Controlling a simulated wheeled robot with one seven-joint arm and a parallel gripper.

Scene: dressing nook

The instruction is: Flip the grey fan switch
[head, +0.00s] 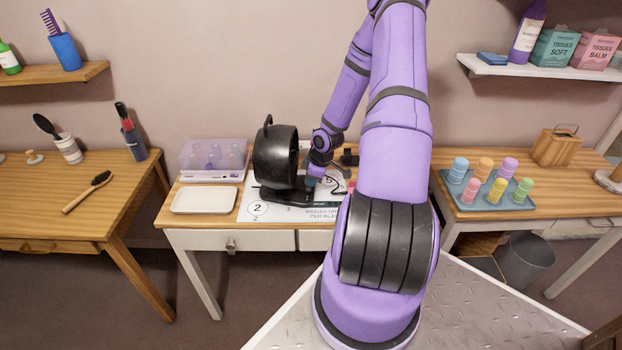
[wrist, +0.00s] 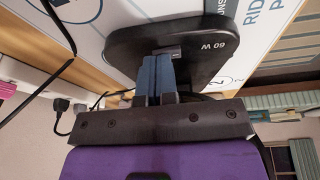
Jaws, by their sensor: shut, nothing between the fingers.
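A black fan (head: 275,155) stands on the middle table, its round housing turned to the right. Its dark flat base (head: 284,197) also shows in the wrist view (wrist: 208,58), marked "60 W". A small grey switch (wrist: 176,51) seems to sit on the base at my fingertips; its tilt is too small to tell. My gripper (wrist: 157,58) is shut and empty, with its blue fingers over the base. The tips look at or very near the switch; I cannot tell whether they touch it. In the head view my gripper (head: 311,182) is low, right of the fan housing.
A printed sheet (head: 257,209) lies under the fan. A white tray (head: 205,200) and a purple translucent box (head: 213,160) stand left of it. A black cord (wrist: 45,82) and plug (wrist: 61,104) show in the wrist view. A rack (head: 487,192) of coloured pieces stands right.

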